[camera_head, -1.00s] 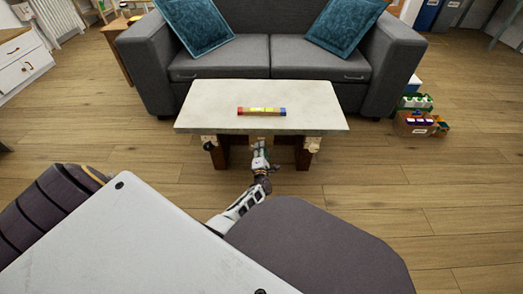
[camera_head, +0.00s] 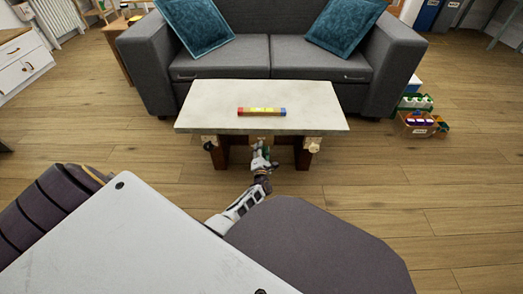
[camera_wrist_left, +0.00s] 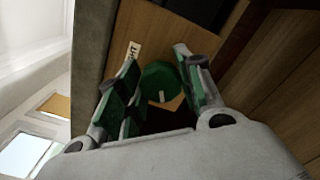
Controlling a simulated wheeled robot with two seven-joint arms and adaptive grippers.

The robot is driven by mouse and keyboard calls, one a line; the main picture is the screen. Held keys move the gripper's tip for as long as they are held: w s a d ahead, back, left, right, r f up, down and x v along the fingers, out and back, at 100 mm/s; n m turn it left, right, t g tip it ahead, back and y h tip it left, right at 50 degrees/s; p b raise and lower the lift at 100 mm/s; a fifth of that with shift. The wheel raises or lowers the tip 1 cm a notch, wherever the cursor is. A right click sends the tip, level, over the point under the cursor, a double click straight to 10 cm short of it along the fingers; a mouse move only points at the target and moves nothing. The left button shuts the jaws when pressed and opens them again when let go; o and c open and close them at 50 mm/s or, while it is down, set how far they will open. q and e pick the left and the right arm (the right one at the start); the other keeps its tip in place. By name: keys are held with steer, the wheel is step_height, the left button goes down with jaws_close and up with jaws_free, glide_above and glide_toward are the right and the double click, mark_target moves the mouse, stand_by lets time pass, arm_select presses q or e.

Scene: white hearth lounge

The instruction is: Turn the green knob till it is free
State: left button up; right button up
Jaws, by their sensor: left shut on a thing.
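The green knob (camera_wrist_left: 160,82) shows in the left wrist view as a dark green faceted piece with a pale mark on its face. It is on the wooden front under the table top. My left gripper (camera_wrist_left: 155,75) is shut on it, one finger on each side. In the head view my left gripper (camera_head: 262,153) is below the middle of the table's front edge, and a little green shows between its fingers. How far the knob has turned cannot be told. My right gripper is not in view.
The pale-topped table (camera_head: 215,100) carries a red, yellow and blue bar (camera_head: 262,112). Its front has a pale round knob (camera_head: 314,145) at the right. A grey sofa (camera_head: 270,50) stands behind it. Boxes (camera_head: 415,123) stand on the right.

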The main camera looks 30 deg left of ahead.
arm_select(q)
steer(key=o, duration=1)
steer(key=shift+s, duration=0.1)
steer(key=shift+o, duration=0.2)
steer(key=v, duration=0.7)
steer(key=shift+s, duration=0.25)
steer(key=shift+d, duration=0.15)
